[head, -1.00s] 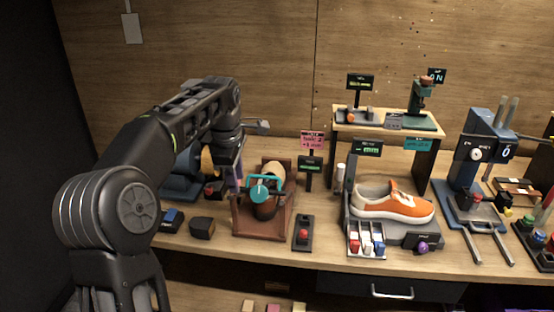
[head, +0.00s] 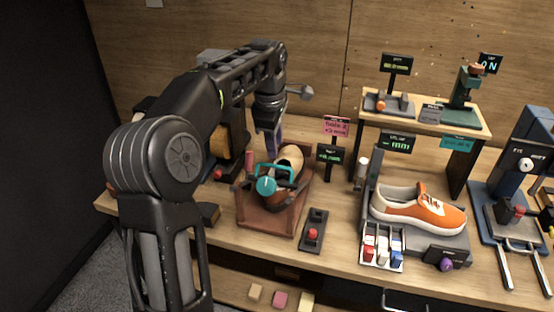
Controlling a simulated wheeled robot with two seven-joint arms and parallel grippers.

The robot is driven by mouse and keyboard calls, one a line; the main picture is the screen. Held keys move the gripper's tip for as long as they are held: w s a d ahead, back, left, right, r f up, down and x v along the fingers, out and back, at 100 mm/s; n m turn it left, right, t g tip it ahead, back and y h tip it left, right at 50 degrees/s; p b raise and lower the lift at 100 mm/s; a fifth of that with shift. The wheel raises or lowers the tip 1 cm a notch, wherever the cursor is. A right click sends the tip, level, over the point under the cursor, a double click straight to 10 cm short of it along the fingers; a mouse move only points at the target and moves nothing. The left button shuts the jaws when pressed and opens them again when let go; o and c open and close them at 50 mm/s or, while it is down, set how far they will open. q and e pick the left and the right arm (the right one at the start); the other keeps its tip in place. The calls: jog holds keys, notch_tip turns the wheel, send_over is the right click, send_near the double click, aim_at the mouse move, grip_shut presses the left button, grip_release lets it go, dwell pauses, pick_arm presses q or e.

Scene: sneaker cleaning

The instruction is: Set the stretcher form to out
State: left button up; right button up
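The stretcher is a brown wooden cradle (head: 263,221) that holds a dark and tan shoe form (head: 289,158) with a teal handle and round knob (head: 266,186) at its front. My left gripper (head: 275,147) points down at the back left of the form, just above and behind the teal handle. Its purple fingers are small and partly hidden by the handle, so I cannot tell whether they are open or touch the form. A small dark sign (head: 330,154) with green text stands to the right; its text is too small to read. My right gripper is out of view.
A box with a red button (head: 313,233) sits right of the cradle. Further right, an orange sneaker (head: 420,209) rests on a grey stand behind a tray of colored bottles (head: 383,256). A wooden shelf (head: 425,117) stands at the back. My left arm hides the bench's left side.

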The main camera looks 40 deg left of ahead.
aim_at(276, 167)
pick_arm(q)
jog(key=p+x, duration=0.1)
jog(key=x, duration=0.6)
grip_shut()
dwell(1.4)
